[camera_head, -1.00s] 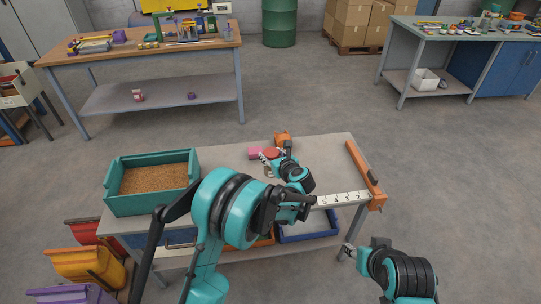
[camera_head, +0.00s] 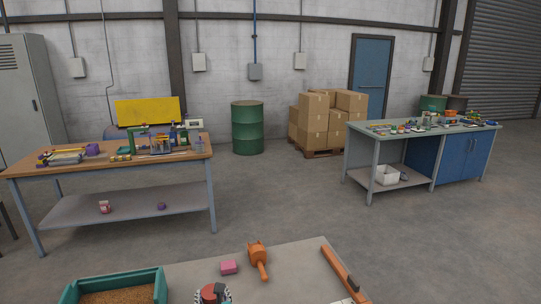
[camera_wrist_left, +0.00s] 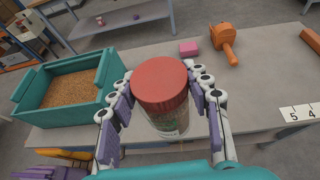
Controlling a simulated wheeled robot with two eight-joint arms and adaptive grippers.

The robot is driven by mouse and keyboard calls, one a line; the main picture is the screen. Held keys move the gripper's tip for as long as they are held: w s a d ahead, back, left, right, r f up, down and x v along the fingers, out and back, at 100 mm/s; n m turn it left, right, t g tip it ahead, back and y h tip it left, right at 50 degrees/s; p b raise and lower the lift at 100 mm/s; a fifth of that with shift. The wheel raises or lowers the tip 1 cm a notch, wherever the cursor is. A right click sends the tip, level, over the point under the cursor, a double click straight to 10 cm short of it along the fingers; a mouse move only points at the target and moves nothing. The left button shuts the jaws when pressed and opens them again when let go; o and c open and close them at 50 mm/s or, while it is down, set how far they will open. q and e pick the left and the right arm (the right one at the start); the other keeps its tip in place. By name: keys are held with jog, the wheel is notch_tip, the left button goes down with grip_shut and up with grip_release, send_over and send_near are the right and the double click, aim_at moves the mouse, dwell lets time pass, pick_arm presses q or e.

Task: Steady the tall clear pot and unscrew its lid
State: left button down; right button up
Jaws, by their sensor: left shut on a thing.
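The tall clear pot (camera_wrist_left: 168,120) stands between the fingers of my left gripper (camera_wrist_left: 166,104) in the left wrist view. Its round red lid (camera_wrist_left: 160,80) is on top, and something greenish-brown shows through the wall below. The purple-padded fingers are shut on the pot from both sides, below the lid. In the head view the red lid (camera_head: 209,293) and the fingertips of my left gripper (camera_head: 212,297) just show at the bottom edge; the pot's body is cut off there. I cannot tell whether its base touches the bench. My right gripper is not in view.
A teal bin of brown grain (camera_wrist_left: 103,55) stands left on the grey bench (camera_wrist_left: 270,70). A pink block (camera_wrist_left: 189,48) and an orange tool (camera_wrist_left: 223,42) lie behind the pot. A numbered white strip (camera_wrist_left: 300,112) is at the right. Bench between pot and strip is clear.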

aim_at(205, 302)
pick_arm(q)
jog(key=s, duration=0.2)
jog(key=s+a, duration=0.1)
jog(key=shift+s+r, duration=0.25)
jog(key=shift+s, duration=0.15)
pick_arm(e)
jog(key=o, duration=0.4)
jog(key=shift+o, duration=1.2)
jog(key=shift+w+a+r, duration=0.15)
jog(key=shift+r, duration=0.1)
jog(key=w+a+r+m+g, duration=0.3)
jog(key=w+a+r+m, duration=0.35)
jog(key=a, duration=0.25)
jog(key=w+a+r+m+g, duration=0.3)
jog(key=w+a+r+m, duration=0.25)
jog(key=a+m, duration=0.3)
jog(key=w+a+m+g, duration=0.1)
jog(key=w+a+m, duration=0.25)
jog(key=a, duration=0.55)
pick_arm(q)
jog(key=s+d+r+m+h, duration=0.2)
jog(key=s+d+m+h, duration=0.2)
jog(key=d, duration=0.5)
jog(key=shift+s+d+r+m+t+h, duration=0.15)
jog(key=shift+s+d+m+t+h, duration=0.2)
jog(key=shift+h, duration=0.45)
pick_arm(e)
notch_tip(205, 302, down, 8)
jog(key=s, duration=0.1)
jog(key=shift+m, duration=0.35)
